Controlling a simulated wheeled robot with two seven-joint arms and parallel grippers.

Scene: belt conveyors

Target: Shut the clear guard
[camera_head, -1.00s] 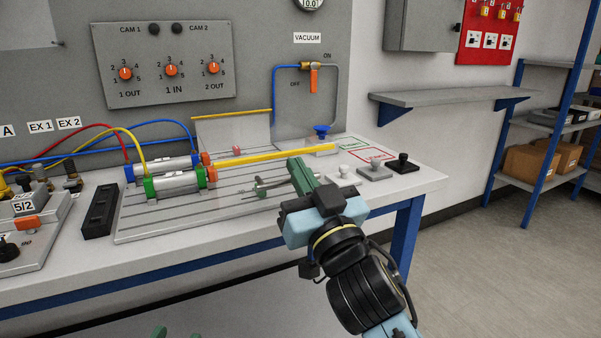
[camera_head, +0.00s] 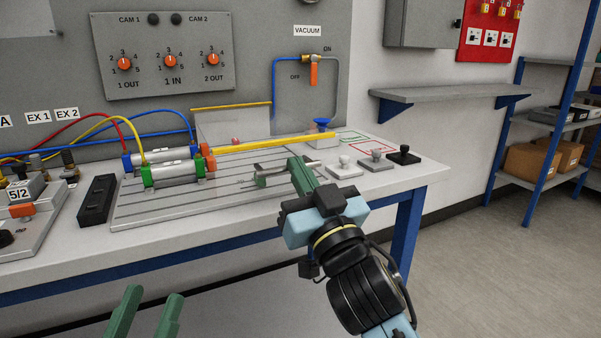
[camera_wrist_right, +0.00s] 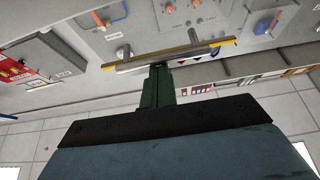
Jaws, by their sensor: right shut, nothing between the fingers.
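A clear panel with a yellow top edge (camera_head: 232,124), which looks like the guard, stands upright at the back of the slotted plate (camera_head: 150,212). A long yellow bar (camera_head: 275,143) runs in front of it; I cannot tell whether the two are joined. My right gripper (camera_head: 298,162) is shut and empty, its tip beside a silver rod (camera_head: 283,170) at the plate's right end. In the right wrist view its shut fingers (camera_wrist_right: 160,70) reach a grey bar with yellow ends (camera_wrist_right: 175,56); contact is unclear. My left gripper (camera_head: 153,292) is open and empty, low in front of the bench.
Two cylinders with blue and green ends (camera_head: 172,174) and hoses lie left of the bar. A black block (camera_head: 97,200) is further left. Several knobbed blocks (camera_head: 375,160) stand right of the right gripper. A blue knob (camera_head: 321,125) is behind the bar.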

